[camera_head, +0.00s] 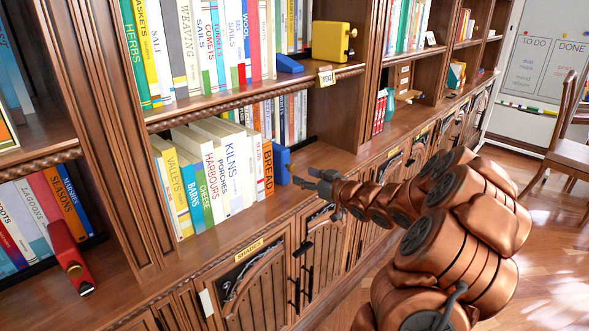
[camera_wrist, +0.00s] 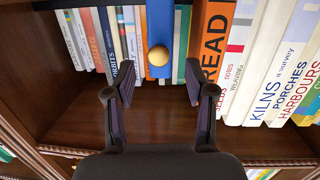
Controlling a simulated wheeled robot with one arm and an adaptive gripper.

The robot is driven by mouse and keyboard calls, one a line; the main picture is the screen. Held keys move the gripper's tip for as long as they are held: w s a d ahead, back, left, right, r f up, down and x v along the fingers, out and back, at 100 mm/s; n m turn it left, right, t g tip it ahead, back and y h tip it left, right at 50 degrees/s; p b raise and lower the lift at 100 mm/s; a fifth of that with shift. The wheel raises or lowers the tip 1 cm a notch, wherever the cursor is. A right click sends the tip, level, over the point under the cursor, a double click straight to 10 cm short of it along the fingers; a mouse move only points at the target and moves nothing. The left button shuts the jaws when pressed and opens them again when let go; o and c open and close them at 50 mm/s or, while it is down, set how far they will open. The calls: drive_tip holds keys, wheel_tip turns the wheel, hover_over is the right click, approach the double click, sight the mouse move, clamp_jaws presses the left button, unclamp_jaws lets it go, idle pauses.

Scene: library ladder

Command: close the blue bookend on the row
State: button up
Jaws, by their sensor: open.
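The blue bookend (camera_head: 281,166) stands on the middle shelf at the right end of the book row, beside the orange BREAD book (camera_head: 268,170). In the wrist view the blue bookend (camera_wrist: 160,22) is upright, with a round brass knob (camera_wrist: 158,56) facing me. A narrow gap shows there between it and the BREAD book (camera_wrist: 210,45), with rear books visible through it. My gripper (camera_head: 308,180) is in front of the shelf, just right of the bookend. In the wrist view my gripper (camera_wrist: 160,85) is open and empty, its fingers either side of the knob's line, apparently not touching it.
The row (camera_head: 220,165) runs left from BREAD; more books stand behind it. A yellow bookend (camera_head: 330,42) and a small blue block (camera_head: 288,64) are on the shelf above. A red bookend (camera_head: 68,245) is at lower left. Bare shelf lies right of the blue bookend.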

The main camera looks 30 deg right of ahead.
sight(294, 168)
drive_tip(key=shift+t+y, duration=0.6)
drive_tip(key=shift+y, duration=0.1)
drive_tip(key=shift+d+p+x, duration=0.15)
drive_tip(key=shift+p+x, duration=0.1)
drive_tip(key=shift+x, duration=1.15)
drive_tip(key=shift+d+p+x, duration=0.1)
drive_tip(key=shift+p+x, duration=0.15)
drive_tip(key=shift+x, duration=1.15)
drive_tip(key=shift+w+r, duration=0.1)
drive_tip(key=shift+r, duration=0.05)
drive_tip(key=shift+c, duration=0.2)
clamp_jaws()
